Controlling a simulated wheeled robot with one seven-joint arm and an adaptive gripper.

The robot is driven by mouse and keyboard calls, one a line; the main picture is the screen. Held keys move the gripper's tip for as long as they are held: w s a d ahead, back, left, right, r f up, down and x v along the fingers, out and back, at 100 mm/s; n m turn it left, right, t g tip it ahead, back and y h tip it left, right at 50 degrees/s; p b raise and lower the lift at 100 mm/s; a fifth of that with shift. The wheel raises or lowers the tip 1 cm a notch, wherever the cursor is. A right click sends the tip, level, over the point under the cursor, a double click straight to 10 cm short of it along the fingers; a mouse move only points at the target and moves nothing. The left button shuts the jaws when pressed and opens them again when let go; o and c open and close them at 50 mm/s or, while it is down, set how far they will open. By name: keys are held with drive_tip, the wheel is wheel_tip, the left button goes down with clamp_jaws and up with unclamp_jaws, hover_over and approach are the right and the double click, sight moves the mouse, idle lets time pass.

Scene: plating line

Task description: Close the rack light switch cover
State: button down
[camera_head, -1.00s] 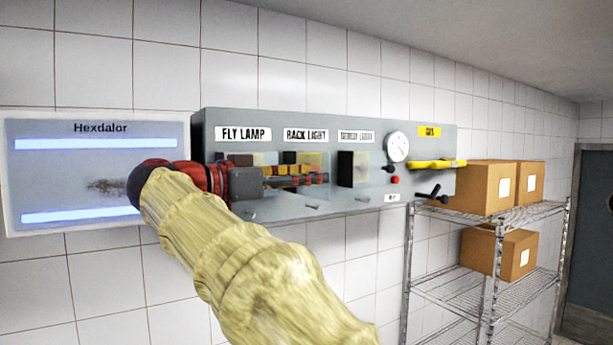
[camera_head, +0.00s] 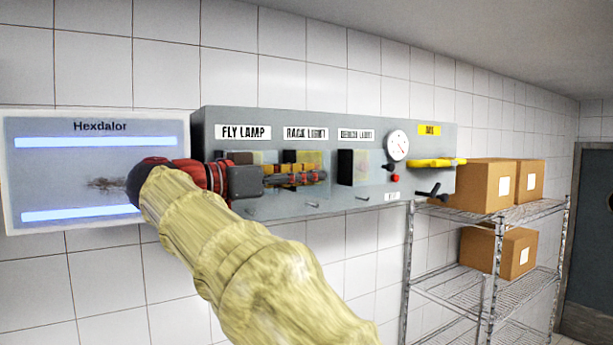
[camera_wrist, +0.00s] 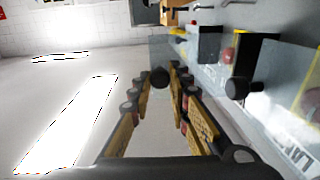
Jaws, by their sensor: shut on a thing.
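The grey switch panel (camera_head: 375,135) hangs on the tiled wall. The RACK LIGHT label (camera_head: 305,133) is above a switch box with a yellow top (camera_head: 303,156), partly hidden behind my gripper. My gripper (camera_head: 323,176) is in front of it, pointing right along the panel. In the wrist view my gripper (camera_wrist: 163,76) has its fingers closed around a black knob (camera_wrist: 160,78), beside a clear pane (camera_wrist: 165,48), which seems to be the rack light cover. How far the cover stands from the panel is unclear.
The FLY LAMP label (camera_head: 243,132) is to the left. A dark box (camera_head: 352,166), a gauge (camera_head: 397,145) and a yellow handle (camera_head: 436,163) are to the right. A wire rack (camera_head: 480,285) with cardboard boxes (camera_head: 484,185) stands beyond. Another black knob (camera_wrist: 240,88) is close to my fingers.

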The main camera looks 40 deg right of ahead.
sight(328, 177)
idle(0.4)
drive_tip(key=t+b, duration=0.1)
drive_tip(key=b, duration=0.1)
drive_tip(key=s+d+n+t+b, duration=0.1)
drive_tip(key=b, duration=0.1)
drive_tip(key=shift+s+d+f+n, duration=0.1)
drive_tip(key=shift+d+f+n, duration=0.15)
drive_tip(key=shift+d+n, duration=0.05)
drive_tip(key=d+n+t+b, duration=0.1)
drive_tip(key=t+b, duration=0.1)
drive_tip(key=d+n+t+b, duration=0.1)
drive_tip(key=t+b, duration=0.1)
drive_tip(key=shift+s+d+b, duration=0.1)
drive_tip(key=shift+s+b, duration=0.25)
drive_tip(key=shift+s, duration=0.05)
drive_tip(key=w+d+n+t+y+b, duration=0.2)
drive_tip(key=w+d+n+t, duration=0.3)
drive_tip(key=d, duration=0.6)
drive_tip(key=shift+r+n+t+y+b, duration=0.35)
drive_tip(key=shift+t+y, duration=0.45)
drive_tip(key=shift+t, duration=0.6)
drive_tip(key=shift+d+r, duration=0.1)
